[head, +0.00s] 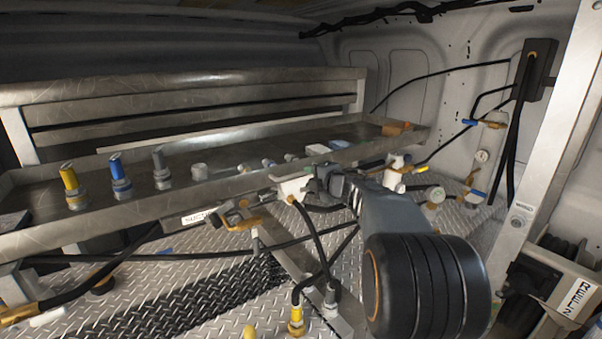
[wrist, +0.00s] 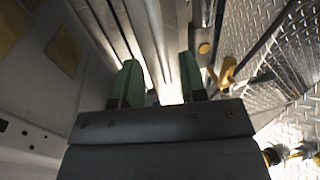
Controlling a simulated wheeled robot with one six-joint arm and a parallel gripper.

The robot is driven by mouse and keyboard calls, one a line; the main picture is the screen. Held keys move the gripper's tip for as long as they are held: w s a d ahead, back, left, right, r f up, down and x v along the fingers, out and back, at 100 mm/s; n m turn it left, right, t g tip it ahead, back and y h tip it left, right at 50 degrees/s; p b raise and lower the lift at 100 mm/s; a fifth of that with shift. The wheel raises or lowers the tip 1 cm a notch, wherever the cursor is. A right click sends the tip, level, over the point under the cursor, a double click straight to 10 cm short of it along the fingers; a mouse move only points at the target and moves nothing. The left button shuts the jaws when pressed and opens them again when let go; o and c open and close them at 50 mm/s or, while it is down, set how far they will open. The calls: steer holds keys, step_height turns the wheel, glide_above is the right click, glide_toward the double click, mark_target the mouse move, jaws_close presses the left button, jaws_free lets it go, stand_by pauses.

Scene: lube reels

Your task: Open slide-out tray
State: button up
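The slide-out tray (head: 135,212) is a long, shallow grey metal tray that runs across the head view, with a raised front lip. Yellow, blue and grey fittings stand on it at the left. My gripper (head: 318,180) is at the front lip, right of the tray's middle. The arm partly hides its fingers there. In the wrist view, the two green fingers of my gripper (wrist: 159,80) are apart. A long metal edge (wrist: 155,35) passes between and beyond them; contact cannot be told.
A white box (head: 294,187) and an orange-handled valve (head: 240,220) hang below the lip, close to my gripper. Black hoses (head: 312,238) run beneath. A metal post (head: 545,140) and a reel housing (head: 565,290) stand at the right. Diamond-plate floor (head: 150,290) lies below.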

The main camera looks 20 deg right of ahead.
mark_target(302, 174)
steer(key=shift+p+x, duration=0.4)
steer(key=shift+x, duration=2.7)
jaws_close()
